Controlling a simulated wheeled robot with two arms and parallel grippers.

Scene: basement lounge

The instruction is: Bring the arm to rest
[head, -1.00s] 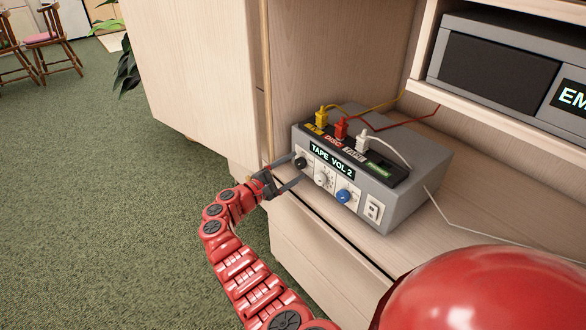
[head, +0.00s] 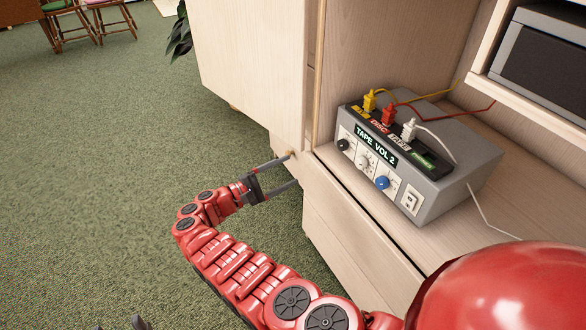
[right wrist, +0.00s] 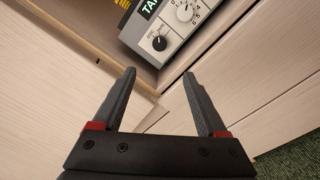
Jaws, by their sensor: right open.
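My right gripper (head: 292,168) is at the end of the red arm in the head view. It is open and empty, in front of the wooden cabinet and to the left of the grey control box (head: 430,190). In the right wrist view its two dark fingers (right wrist: 159,73) stand apart with nothing between them. The box's corner with a black knob (right wrist: 160,42) shows beyond the fingers. Grey tips, likely of my left gripper (head: 124,324), just show at the head view's bottom edge; the rest is cut off.
The box has yellow, red and white plugs (head: 388,115) with cables on top and stands on a wooden ledge (head: 345,205). A grey device (head: 540,65) sits on the shelf at upper right. Open green carpet (head: 110,160) lies to the left, with chairs (head: 90,20) far off.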

